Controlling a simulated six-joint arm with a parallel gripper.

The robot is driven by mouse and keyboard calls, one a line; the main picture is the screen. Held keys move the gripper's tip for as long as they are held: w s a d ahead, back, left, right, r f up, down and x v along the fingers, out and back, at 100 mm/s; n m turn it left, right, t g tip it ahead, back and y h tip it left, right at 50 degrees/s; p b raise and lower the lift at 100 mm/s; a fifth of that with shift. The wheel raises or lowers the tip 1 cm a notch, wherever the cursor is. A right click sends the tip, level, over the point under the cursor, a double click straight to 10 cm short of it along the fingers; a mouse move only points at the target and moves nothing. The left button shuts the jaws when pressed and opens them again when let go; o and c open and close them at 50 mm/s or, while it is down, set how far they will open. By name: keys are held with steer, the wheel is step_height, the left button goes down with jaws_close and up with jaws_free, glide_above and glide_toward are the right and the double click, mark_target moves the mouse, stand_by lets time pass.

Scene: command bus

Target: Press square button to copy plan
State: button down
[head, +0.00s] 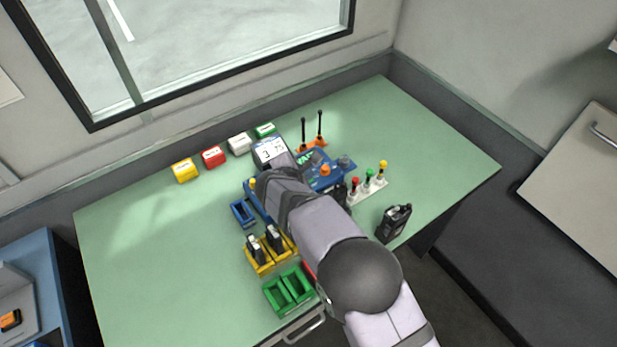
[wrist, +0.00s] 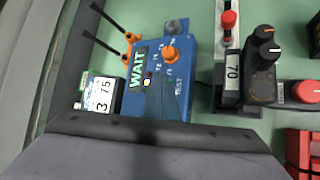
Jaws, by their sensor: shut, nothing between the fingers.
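The blue command box (head: 325,183) stands on the green table, partly hidden by my arm in the head view. In the wrist view the box (wrist: 190,62) shows a green "WAIT" display (wrist: 138,68), an orange knob (wrist: 170,54) and a grey knob (wrist: 175,27). A small pale square (wrist: 147,82) sits by the display; I cannot tell whether it is the square button. A card reading "3 75" (wrist: 101,95) stands beside the box, also in the head view (head: 270,152). My gripper (head: 270,184) is shut and empty near the box's left side; its fingertips are not distinct.
Yellow (head: 185,170), red (head: 214,157), white (head: 240,143) and green (head: 265,130) blocks line the back. A yellow rack (head: 260,267), green trays (head: 279,297) and a blue tray (head: 240,214) lie in front. A radio (head: 394,222) stands at right. The table's left side is clear.

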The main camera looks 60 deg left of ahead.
steer(key=shift+r+p, duration=0.4)
steer(key=shift+r, duration=0.35)
steer(key=shift+r+p, duration=1.7)
steer(key=shift+r, duration=0.8)
